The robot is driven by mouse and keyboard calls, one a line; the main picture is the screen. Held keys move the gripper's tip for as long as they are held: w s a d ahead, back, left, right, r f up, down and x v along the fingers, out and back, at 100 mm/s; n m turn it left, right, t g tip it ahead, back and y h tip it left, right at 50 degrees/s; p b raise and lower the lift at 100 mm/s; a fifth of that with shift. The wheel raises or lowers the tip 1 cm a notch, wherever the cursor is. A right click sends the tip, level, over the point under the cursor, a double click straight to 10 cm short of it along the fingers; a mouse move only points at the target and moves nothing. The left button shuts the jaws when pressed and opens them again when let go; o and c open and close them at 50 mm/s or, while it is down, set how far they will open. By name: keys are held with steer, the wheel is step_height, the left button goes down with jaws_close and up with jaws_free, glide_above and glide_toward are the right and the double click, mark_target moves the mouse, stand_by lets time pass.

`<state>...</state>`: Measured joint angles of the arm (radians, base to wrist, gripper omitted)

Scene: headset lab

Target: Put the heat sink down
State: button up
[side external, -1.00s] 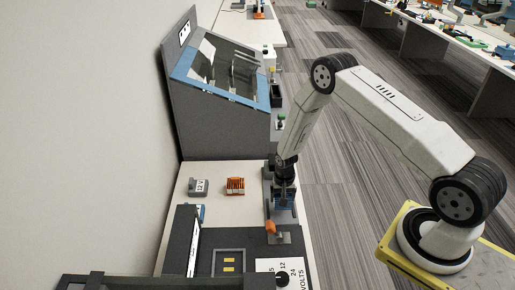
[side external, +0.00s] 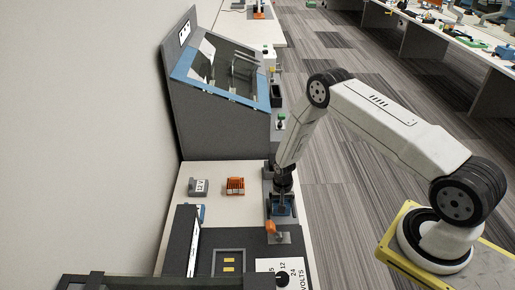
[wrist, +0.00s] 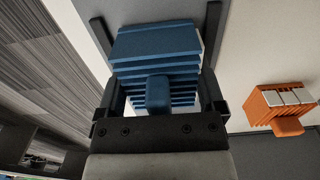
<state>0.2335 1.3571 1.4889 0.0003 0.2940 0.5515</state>
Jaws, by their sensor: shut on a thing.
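The heat sink is a blue finned block (wrist: 158,50) seen in the wrist view, with a small blue tab at its near side. My gripper (wrist: 160,95) is shut on it, with dark fingers at both sides. In the side external view my gripper (side external: 283,195) points down at the right edge of the white table, and a little of the blue heat sink (side external: 281,210) shows under it. The heat sink is low over a dark grey fixture; I cannot tell whether it touches it.
An orange finned block (side external: 235,186) and a grey block labelled 12V (side external: 198,187) lie on the white table (side external: 215,212). An orange lever (side external: 271,228) stands just in front of my gripper. A grey cabinet with a blue-framed window (side external: 222,105) stands behind.

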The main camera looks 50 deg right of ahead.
steer(key=shift+f, duration=0.1)
steer(key=o, duration=1.2)
steer(key=shift+r, duration=6.15)
